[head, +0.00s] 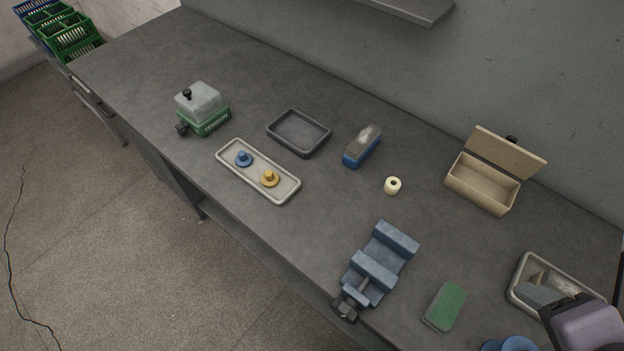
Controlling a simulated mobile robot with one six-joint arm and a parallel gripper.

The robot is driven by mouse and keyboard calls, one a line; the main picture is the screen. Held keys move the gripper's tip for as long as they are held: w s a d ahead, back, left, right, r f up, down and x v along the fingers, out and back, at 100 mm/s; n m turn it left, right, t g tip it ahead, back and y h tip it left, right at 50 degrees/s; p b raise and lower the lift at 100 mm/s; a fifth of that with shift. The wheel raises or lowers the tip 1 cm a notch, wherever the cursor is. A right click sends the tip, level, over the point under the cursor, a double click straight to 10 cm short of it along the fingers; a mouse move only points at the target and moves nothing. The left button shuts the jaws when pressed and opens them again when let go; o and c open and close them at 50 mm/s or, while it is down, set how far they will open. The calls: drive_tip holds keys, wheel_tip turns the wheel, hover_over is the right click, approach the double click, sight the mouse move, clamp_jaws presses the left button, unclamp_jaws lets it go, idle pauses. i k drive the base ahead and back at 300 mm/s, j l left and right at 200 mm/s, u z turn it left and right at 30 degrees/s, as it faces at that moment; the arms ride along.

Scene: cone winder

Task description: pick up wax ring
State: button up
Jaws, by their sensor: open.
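The wax ring (392,186) is a small, short cream-coloured cylinder with a dark hole in its top. It stands upright on the grey bench, right of the middle in the head view. Nothing touches it, and the bench around it is bare. A dark, purple-grey part at the lower right corner may belong to my arm, well away from the ring.
A blue block (362,146) and a dark empty tray (299,133) lie left of the ring. A pale tray (231,171) holds blue and yellow knobs. Also here are a green device (204,120), an open box (482,184), a vise (375,270), a green pad (445,306) and another tray (516,285).

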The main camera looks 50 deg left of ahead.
sight(392, 186)
drive_tip(key=u, duration=1.3)
drive_tip(key=i+j+z, duration=0.15)
drive_tip(key=j, duration=0.3)
drive_tip(key=i+j+z, duration=0.15)
drive_tip(key=j, duration=0.25)
drive_tip(key=j+z, duration=0.15)
drive_tip(key=j, duration=0.3)
